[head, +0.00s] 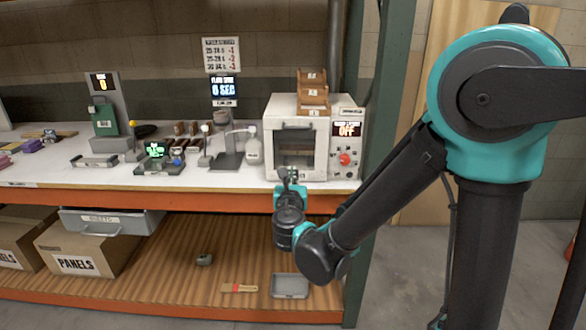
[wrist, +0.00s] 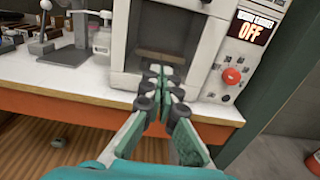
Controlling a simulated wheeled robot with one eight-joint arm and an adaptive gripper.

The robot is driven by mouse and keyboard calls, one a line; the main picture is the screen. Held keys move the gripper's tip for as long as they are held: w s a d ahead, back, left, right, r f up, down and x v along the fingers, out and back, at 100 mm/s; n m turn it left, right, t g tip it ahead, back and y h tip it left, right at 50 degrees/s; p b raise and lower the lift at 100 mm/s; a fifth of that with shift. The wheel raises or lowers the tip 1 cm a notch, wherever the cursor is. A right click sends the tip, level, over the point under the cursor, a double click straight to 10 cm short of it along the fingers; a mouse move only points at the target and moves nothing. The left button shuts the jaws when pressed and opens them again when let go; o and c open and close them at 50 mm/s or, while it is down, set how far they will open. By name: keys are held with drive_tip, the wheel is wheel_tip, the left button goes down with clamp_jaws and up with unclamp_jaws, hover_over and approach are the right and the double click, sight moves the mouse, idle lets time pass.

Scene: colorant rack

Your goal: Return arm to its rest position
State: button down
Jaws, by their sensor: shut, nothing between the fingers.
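My gripper (head: 290,174) is in front of the white oven-like box (head: 334,115) at the right end of the bench, near the bench's front edge. In the wrist view my gripper (wrist: 164,72) has its fingertips together, with nothing between them. The tips point at the box's open front (wrist: 172,40), where a brown shelf shows inside. I cannot tell whether the fingertips touch the box. My arm reaches down and left from the column at the right of the head view.
The bench's orange front edge (head: 180,200) runs below my gripper. A red knob (wrist: 231,77) and an "OFF" display (wrist: 252,30) sit on the box's right panel. A green rack post (head: 385,110) stands right of the box. A grey tray (head: 290,286) lies on the lower shelf.

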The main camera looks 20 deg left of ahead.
drive_tip(key=w+d+f+m+g+h, duration=0.1)
drive_tip(key=d+f+m+g+h, duration=0.3)
drive_tip(key=d+m, duration=0.85)
drive_tip(key=d+f+m+g+h, duration=0.3)
drive_tip(key=d+f+m, duration=0.35)
drive_tip(key=d, duration=1.05)
drive_tip(key=s+d+f+m+g+y, duration=0.1)
drive_tip(key=s+d+f+m+g, duration=0.2)
drive_tip(key=s+m, duration=0.5)
drive_tip(key=s+d+f+m+g+y, duration=0.2)
drive_tip(key=s+d+f+m, duration=0.4)
drive_tip(key=m, duration=0.5)
drive_tip(key=shift+s+d+m+g, duration=0.35)
drive_tip(key=shift+s+g, duration=0.35)
drive_tip(key=shift+s, duration=0.25)
drive_tip(key=shift+f, duration=0.1)
